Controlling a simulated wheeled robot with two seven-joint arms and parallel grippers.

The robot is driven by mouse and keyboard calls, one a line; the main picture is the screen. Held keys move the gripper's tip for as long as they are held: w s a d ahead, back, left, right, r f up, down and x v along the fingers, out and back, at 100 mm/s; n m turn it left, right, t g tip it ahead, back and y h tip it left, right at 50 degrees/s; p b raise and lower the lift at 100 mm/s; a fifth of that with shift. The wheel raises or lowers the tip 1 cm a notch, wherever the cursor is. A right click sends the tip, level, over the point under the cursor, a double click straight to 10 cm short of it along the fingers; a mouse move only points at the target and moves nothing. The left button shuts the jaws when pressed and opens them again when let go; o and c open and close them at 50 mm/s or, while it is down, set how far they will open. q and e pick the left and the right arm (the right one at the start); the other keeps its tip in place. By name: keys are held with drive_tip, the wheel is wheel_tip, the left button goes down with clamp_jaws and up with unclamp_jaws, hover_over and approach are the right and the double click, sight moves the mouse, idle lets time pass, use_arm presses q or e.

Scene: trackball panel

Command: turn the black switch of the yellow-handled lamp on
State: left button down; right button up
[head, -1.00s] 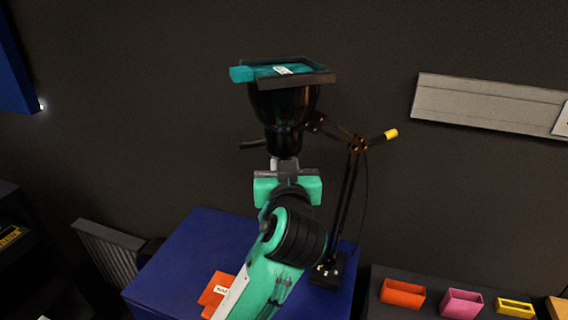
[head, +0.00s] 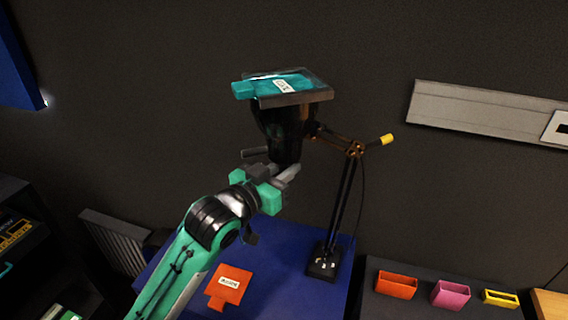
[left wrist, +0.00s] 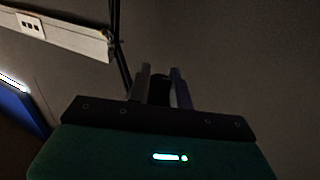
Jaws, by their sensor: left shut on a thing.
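The yellow-handled lamp stands on the blue cabinet, with its base (head: 325,262) at the right side and its yellow handle (head: 387,139) at the end of a thin jointed arm. Its dark head (head: 280,125) hangs left of that arm, and I see no glow on it. My left gripper (head: 288,173) is right under the head, its grey fingers tilted up to the right. In the left wrist view the fingers close around a dark piece (left wrist: 161,90), which I take for the black switch. The switch is mostly hidden. My right gripper is not in view.
An orange labelled piece (head: 227,284) lies on the blue cabinet (head: 290,270). Orange, pink and yellow bins (head: 450,295) stand to the right.

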use_arm(q)
drive_tip(key=shift+m+g+h, duration=0.3)
drive_tip(key=shift+h, duration=0.1)
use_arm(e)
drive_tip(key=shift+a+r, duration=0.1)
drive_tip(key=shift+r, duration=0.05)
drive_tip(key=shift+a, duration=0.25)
use_arm(q)
drive_tip(key=c, duration=1.3)
unclamp_jaws()
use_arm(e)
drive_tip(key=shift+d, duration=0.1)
